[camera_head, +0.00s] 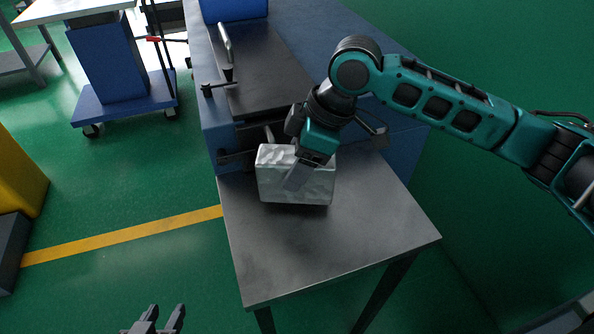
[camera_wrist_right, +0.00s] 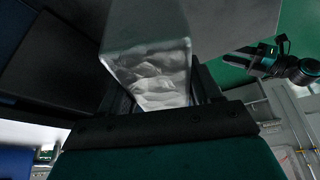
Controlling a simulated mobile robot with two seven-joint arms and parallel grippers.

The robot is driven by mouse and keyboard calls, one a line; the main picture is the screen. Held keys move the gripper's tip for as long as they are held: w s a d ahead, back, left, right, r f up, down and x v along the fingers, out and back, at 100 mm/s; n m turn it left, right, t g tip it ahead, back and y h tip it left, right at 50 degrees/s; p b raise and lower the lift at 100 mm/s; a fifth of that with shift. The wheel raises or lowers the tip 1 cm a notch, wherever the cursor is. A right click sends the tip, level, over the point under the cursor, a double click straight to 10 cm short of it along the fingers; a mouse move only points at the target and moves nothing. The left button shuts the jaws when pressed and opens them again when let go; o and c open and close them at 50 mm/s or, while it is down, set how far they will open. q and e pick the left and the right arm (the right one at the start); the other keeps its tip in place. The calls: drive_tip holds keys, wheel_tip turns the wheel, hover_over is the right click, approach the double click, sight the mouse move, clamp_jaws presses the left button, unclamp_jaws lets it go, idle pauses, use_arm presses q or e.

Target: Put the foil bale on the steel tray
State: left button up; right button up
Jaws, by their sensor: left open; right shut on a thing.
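The foil bale (camera_head: 283,187) is a crumpled silver block at the back of the grey steel tray (camera_head: 330,240), a flat table-like top. My right gripper (camera_head: 297,176) reaches down from the right and is shut on the bale, one finger across its front face. The right wrist view shows the bale (camera_wrist_right: 155,75) between the two fingers. I cannot tell whether the bale's underside touches the tray. My left gripper (camera_head: 160,322) is open and empty at the bottom edge, left of the tray and away from the bale.
A blue machine (camera_head: 300,80) with a dark bed and levers adjoins the tray's back edge. A blue cart (camera_head: 115,90) stands at the upper left. A yellow object (camera_head: 18,180) is at the left edge. The tray's front half is bare, and green floor lies left of it.

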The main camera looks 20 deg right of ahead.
wheel_tip(320, 180, down, 2)
drive_tip(key=shift+f, duration=0.1)
use_arm(q)
drive_tip(key=shift+d+f, duration=0.15)
drive_tip(key=shift+d, duration=0.05)
use_arm(e)
drive_tip(key=o, duration=1.2)
drive_tip(key=shift+o, duration=0.2)
drive_tip(key=p+v, duration=0.2)
drive_tip(key=v, duration=1)
use_arm(q)
drive_tip(key=shift+s+a+r, duration=0.25)
drive_tip(key=shift+a+r, duration=0.25)
drive_tip(key=shift+a, duration=0.05)
